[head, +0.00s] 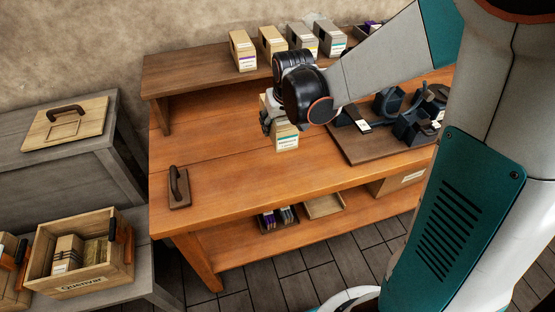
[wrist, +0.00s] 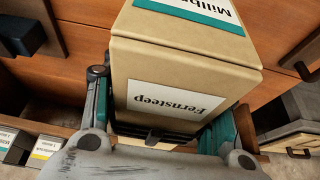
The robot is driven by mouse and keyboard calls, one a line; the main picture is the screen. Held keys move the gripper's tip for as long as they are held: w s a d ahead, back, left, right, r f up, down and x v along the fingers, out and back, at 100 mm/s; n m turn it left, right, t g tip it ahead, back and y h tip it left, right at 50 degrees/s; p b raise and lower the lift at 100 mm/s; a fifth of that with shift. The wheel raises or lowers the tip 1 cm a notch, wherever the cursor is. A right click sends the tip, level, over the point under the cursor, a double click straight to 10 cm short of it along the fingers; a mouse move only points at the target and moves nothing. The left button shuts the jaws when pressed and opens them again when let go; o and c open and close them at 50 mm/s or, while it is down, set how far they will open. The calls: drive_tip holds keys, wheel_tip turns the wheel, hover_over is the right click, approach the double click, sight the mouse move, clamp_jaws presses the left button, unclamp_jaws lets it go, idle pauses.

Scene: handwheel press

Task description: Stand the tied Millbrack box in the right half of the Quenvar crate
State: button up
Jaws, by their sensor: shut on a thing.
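My gripper (head: 272,122) is shut on a tan box (head: 286,139), above the orange workbench in the head view. In the wrist view the box (wrist: 185,60) sits between the fingers (wrist: 165,128). One face reads "Millbr…" on a teal-edged label; another reads "Fernsteep", upside down in that view. I cannot make out a tie on the box. The Quenvar crate (head: 83,284) stands at the lower left on a grey bench. A tan box with dark bands (head: 67,254) stands in its left half.
Several boxes (head: 243,50) stand on the back shelf. A dark press-like fixture (head: 400,118) is at the right of the workbench. A handled block (head: 179,188) lies near its left end. A handled lid (head: 66,122) lies on the grey cabinet. Another crate is cut off at far left.

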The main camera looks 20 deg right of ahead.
sight(277, 162)
wheel_tip(277, 162, down, 15)
drive_tip(key=b, duration=0.5)
drive_tip(key=shift+f+b, duration=0.2)
drive_tip(key=shift+b, duration=0.1)
drive_tip(key=o, duration=1.1)
